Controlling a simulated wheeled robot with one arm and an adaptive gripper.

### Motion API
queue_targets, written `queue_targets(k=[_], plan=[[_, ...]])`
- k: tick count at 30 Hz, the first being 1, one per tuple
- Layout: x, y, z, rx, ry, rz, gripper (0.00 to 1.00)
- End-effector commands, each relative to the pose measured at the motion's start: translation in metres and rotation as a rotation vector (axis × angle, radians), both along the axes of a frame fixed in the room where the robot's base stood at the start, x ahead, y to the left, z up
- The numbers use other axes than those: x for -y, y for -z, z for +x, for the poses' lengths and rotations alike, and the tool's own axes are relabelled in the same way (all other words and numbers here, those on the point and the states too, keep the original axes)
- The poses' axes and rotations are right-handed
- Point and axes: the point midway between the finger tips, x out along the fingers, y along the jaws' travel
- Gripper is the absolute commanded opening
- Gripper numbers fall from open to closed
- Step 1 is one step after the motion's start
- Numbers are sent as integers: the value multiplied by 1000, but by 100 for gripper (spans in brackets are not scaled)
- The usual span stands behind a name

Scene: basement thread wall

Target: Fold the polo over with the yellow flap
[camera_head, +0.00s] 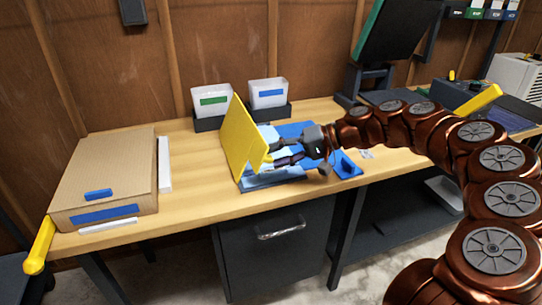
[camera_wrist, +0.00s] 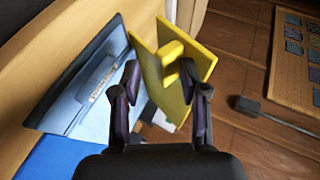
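The yellow flap (camera_head: 240,138) stands raised and tilted on the blue folding board (camera_head: 296,130). In the wrist view the flap (camera_wrist: 150,85) shows a yellow tab (camera_wrist: 171,50) on its face. The light blue polo (camera_head: 270,177) lies on the board beside the flap, partly hidden by flap and gripper. In the wrist view the polo (camera_wrist: 88,88) shows at the left. My gripper (camera_head: 273,160) is at the flap's right side, low over the board. In the wrist view its fingers (camera_wrist: 159,75) are apart, with the tab seen between them; I cannot tell whether either touches it.
A cardboard box (camera_head: 105,178) stands at the table's left. Two white bins (camera_head: 211,100) (camera_head: 267,92) stand behind the flap. A monitor (camera_head: 392,30) stands at the back right. Bare tabletop (camera_head: 198,178) lies between box and flap. A drawer unit (camera_head: 275,255) is below.

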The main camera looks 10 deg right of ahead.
Motion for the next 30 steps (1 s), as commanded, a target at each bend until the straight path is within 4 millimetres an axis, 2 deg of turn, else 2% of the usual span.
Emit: queue_targets(k=[6,12,17,30], plan=[[45,-24,-12,11,11,6,42],[72,-38,-22,10,6,11,42],[81,-43,-24,8,5,9,42],[84,-45,-25,8,3,9,42]])
